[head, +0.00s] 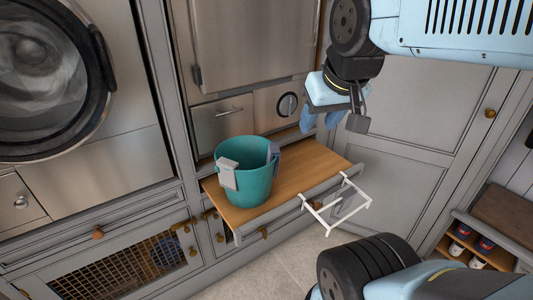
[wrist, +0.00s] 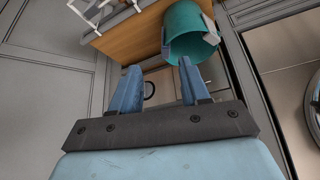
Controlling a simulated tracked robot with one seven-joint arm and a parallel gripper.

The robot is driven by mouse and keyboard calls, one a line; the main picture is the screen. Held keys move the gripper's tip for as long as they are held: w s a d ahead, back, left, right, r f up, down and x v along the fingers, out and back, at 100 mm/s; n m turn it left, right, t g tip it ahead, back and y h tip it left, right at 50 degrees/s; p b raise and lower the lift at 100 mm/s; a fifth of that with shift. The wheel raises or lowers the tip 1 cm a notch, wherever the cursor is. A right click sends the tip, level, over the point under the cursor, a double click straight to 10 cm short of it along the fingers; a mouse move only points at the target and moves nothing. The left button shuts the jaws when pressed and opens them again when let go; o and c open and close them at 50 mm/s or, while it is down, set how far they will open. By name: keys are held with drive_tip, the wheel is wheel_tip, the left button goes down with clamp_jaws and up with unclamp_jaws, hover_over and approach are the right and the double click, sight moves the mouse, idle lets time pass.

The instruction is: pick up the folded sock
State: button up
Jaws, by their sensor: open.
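I cannot make out a folded sock for certain in either view. A teal bucket (head: 258,186) stands upright on a pull-out wooden board (head: 300,178). A light grey piece (head: 228,174) hangs over its near left rim and a darker grey piece (head: 272,153) is at its right rim; I cannot tell what they are. The bucket's inside is mostly hidden. My gripper (head: 318,122) is open and empty, above and to the right of the bucket. In the wrist view its blue fingers (wrist: 159,68) are apart, with the bucket (wrist: 188,35) beyond them.
A white wire rack (head: 338,205) sticks out from the board's front right. A front-loading machine (head: 45,75) is at the left, steel-fronted cabinets behind. A shelf with shoes (head: 470,240) is at the lower right. The board's right part is clear.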

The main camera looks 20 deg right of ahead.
drive_tip(key=o, duration=0.3)
drive_tip(key=shift+w, duration=0.5)
drive_tip(key=w+f+g, duration=0.1)
drive_tip(key=w, duration=0.3)
drive_tip(key=w+f+g, duration=0.1)
drive_tip(key=w, duration=0.3)
drive_tip(key=w+f, duration=0.1)
drive_tip(key=w, duration=0.3)
drive_tip(key=shift+w+d+f+m+g+y, duration=0.25)
drive_tip(key=shift+w+f+m+g+y, duration=0.15)
drive_tip(key=m+g, duration=0.1)
drive_tip(key=g, duration=0.2)
approach(276, 149)
drive_tip(key=shift+s+d+f+y, duration=0.2)
drive_tip(key=shift+s+f+y, duration=0.1)
drive_tip(key=shift+f, duration=0.05)
drive_tip(key=f, duration=0.5)
drive_tip(key=a+f, duration=0.1)
drive_tip(key=f, duration=0.2)
drive_tip(key=shift+w+f, duration=0.2)
drive_tip(key=shift+f, duration=0.05)
drive_tip(key=shift+w+a+f, duration=0.15)
drive_tip(key=shift+f, duration=0.75)
drive_tip(key=shift+w+a+f, duration=0.1)
drive_tip(key=shift+w+f, duration=0.05)
drive_tip(key=shift+f, duration=0.75)
drive_tip(key=shift+w+a+f, duration=0.15)
drive_tip(key=shift+f, duration=0.8)
